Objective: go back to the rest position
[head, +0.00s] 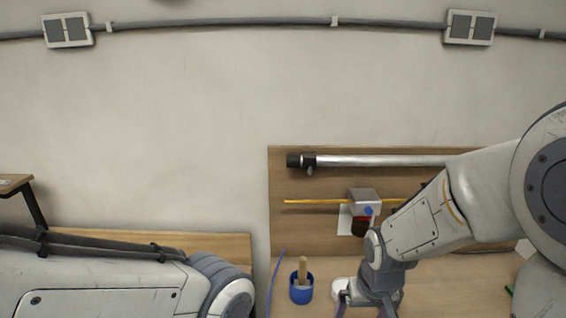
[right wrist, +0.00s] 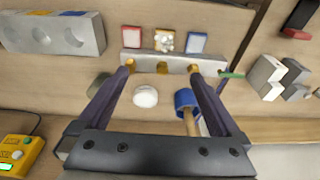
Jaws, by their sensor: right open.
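My right gripper (right wrist: 161,78) is open in the right wrist view, with its two dark fingers spread wide and nothing between their tips. A white round thing (right wrist: 145,96) and a blue cup (right wrist: 186,98) with a wooden handle show between the fingers. In the head view my right arm reaches down to the bench, and its fingertips are cut off or hidden low in the picture. My left arm lies across the lower left, and its gripper is out of view.
A wooden back board (head: 320,235) carries a metal tube (head: 380,160) and a yellow rod (head: 310,202). The blue cup (head: 302,292) stands left of my right arm. A yellow device (right wrist: 18,155) and a grey holed block (right wrist: 55,35) are left in the wrist view.

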